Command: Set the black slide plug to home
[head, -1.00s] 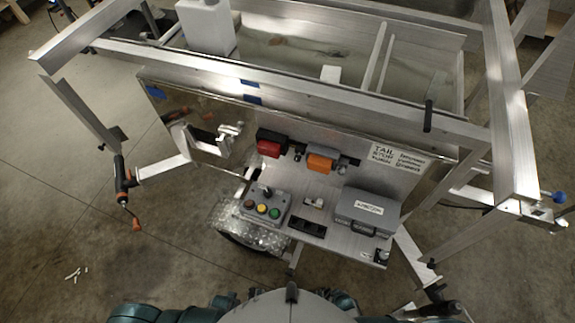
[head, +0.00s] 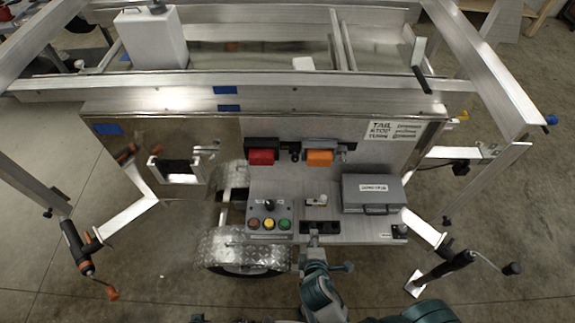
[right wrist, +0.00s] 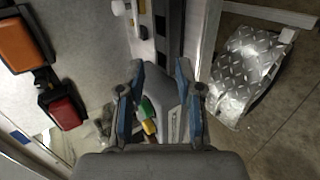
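A black slotted block (head: 320,228) lies at the front edge of the metal shelf, right of the grey button box. I take it as the slide plug's place, but I cannot clearly make out the plug. In the right wrist view a dark strip (right wrist: 171,30) runs up from between the fingers. My right gripper (head: 314,240) reaches up from below to the shelf's front edge and overlaps the block. In the right wrist view my right gripper (right wrist: 157,72) has its two blue-sided fingers apart, with nothing clearly held. My left gripper is not in view.
A grey button box (head: 269,218) stands left of the block. A grey case (head: 372,194) stands right. A small white-topped switch (head: 317,200) is behind it. Red (head: 262,155) and orange (head: 319,157) lights are on the wall. The fender (head: 240,250) is below left.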

